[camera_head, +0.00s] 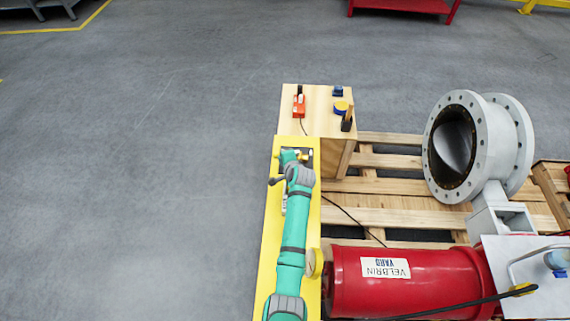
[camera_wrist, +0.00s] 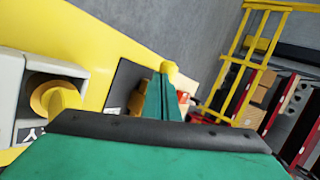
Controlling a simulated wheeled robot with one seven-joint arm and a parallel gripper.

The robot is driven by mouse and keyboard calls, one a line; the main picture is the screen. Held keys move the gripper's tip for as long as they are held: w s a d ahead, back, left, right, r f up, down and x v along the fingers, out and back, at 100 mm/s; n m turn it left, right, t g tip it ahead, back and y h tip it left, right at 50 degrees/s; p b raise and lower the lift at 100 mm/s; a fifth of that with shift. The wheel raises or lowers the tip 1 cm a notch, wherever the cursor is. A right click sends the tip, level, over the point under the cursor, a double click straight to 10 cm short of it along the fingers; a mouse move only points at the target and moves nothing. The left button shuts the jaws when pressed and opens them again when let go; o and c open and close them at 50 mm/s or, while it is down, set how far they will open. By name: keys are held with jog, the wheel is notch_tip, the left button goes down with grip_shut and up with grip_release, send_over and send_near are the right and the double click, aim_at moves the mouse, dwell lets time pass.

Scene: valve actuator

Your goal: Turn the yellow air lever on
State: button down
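My gripper (camera_head: 289,157) is at the far end of my teal arm, over the upper part of a long yellow panel (camera_head: 267,240). In the wrist view, a narrow teal finger part (camera_wrist: 163,98) rises beyond the dark edge of my gripper body, and its opening cannot be made out. A yellow rounded tip (camera_wrist: 170,68) shows at its end; I cannot tell whether they touch. A yellow round fitting with a stub (camera_wrist: 60,97) sits on a grey box at the left of the wrist view. I cannot tell which yellow part is the air lever, or its position.
A wooden box (camera_head: 318,110) beyond the panel carries an orange tool (camera_head: 299,104) and small blue and yellow items. A red cylinder (camera_head: 400,282) and a grey flanged valve (camera_head: 505,145) stand on a pallet (camera_head: 390,217) at right. The floor at left is clear.

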jog(key=shift+w+a, duration=0.5)
jog(key=shift+a, duration=0.15)
jog(key=shift+w+a, duration=0.15)
jog(key=shift+w, duration=0.15)
